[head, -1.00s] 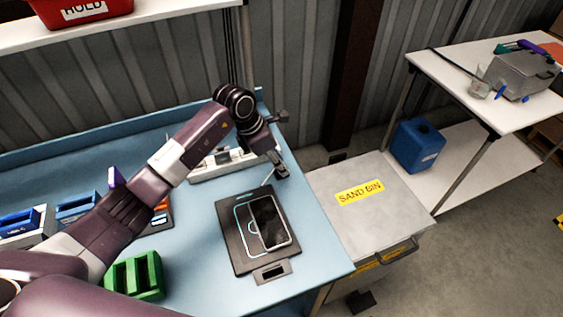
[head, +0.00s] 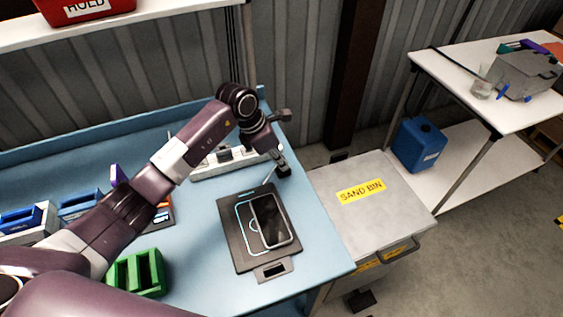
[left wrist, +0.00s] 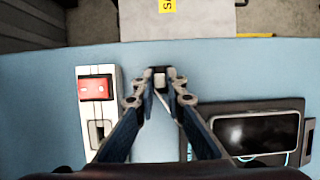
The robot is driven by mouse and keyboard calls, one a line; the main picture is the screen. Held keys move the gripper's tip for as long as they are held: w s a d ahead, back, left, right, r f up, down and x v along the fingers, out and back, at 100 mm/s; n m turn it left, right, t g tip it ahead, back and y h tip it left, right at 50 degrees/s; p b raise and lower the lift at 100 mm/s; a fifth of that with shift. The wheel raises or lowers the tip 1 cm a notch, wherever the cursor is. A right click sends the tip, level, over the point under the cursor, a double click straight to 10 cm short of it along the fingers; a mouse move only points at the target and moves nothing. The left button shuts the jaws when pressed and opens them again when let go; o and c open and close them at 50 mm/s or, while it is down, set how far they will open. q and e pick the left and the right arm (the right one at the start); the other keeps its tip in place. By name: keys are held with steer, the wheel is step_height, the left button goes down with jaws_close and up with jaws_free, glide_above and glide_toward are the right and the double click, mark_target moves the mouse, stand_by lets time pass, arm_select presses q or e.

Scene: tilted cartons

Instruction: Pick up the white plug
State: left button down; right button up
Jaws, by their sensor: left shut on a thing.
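My left gripper (head: 283,170) is low over the blue bench near its right edge, between the power strip and the black pad. In the left wrist view, its fingertips (left wrist: 160,80) are shut on the small white plug (left wrist: 159,83), whose pale end shows between them; the fingers hide most of it. A thin white lead runs from between the fingers toward the pad, and a short piece of it shows in the head view. I cannot tell whether the plug touches the bench. My right gripper is not in view.
A white power strip (head: 229,163) with a red switch (left wrist: 95,88) lies beside the gripper. A phone (head: 270,221) rests on the black pad (head: 238,250). A green holder (head: 137,274) stands at front left. The sand bin (head: 385,210) is beyond the bench's right edge (head: 325,238).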

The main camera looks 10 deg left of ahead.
arm_select(q)
step_height(320, 180, up, 20)
steer(key=b, duration=0.5)
steer(key=shift+r+p, duration=0.35)
steer(key=shift+r, duration=0.3)
stand_by(0.6)
step_height(320, 180, up, 3)
steer(key=shift+f+p, duration=0.1)
steer(key=shift+p, duration=0.85)
step_height(320, 180, down, 12)
steer(key=b, duration=0.8)
steer(key=shift+f+b, duration=0.15)
steer(key=shift+b, duration=0.25)
